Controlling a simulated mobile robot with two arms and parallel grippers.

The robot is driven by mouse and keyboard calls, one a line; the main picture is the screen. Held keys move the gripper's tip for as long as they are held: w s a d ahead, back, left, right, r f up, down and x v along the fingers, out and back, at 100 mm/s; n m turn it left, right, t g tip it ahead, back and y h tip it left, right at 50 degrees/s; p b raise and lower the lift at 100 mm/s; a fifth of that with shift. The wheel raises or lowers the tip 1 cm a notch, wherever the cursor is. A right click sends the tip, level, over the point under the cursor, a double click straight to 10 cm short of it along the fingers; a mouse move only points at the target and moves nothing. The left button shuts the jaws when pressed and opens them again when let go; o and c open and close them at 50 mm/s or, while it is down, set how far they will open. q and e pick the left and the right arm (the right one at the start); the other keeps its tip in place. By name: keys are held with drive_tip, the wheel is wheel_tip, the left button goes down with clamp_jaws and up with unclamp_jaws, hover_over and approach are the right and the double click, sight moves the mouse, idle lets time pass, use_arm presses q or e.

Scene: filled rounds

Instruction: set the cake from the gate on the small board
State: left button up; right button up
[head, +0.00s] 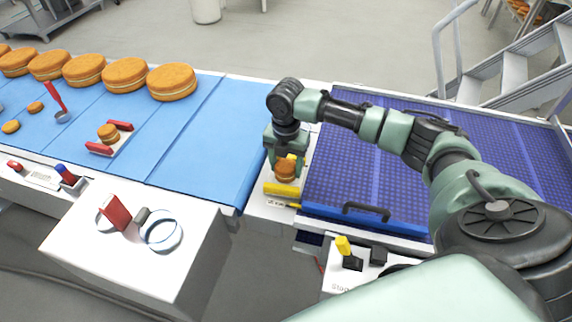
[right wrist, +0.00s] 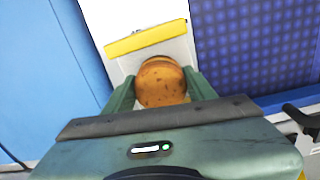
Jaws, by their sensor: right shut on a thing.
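My right gripper (head: 285,172) points down over the white strip between the blue belt and the purple belt. It is shut on a small round brown cake (head: 285,168). In the right wrist view the cake (right wrist: 161,82) sits between the two green fingers of the gripper (right wrist: 161,88). A yellow bar (head: 282,189) lies on the white strip near the cake, and part of more yellow shows behind it. I cannot tell whether the cake touches the strip. Another small cake (head: 108,132) stands between two red bars (head: 99,149) on the blue belt. My left gripper is not in view.
Several large cakes (head: 172,82) stand along the blue belt's (head: 205,135) far edge. Small cakes (head: 11,127) and a red-handled tool (head: 56,100) lie at left. A white box (head: 150,262) stands in front. The purple belt (head: 340,170) is bare beside my arm.

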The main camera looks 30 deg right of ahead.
sight(286, 164)
drive_tip(key=shift+f, duration=0.2)
drive_tip(key=o, duration=0.9)
drive_tip(key=shift+f, duration=0.1)
drive_tip(key=shift+c, duration=0.2)
wheel_tip(286, 164, up, 12)
drive_tip(key=b, duration=0.2)
drive_tip(key=shift+b, duration=0.35)
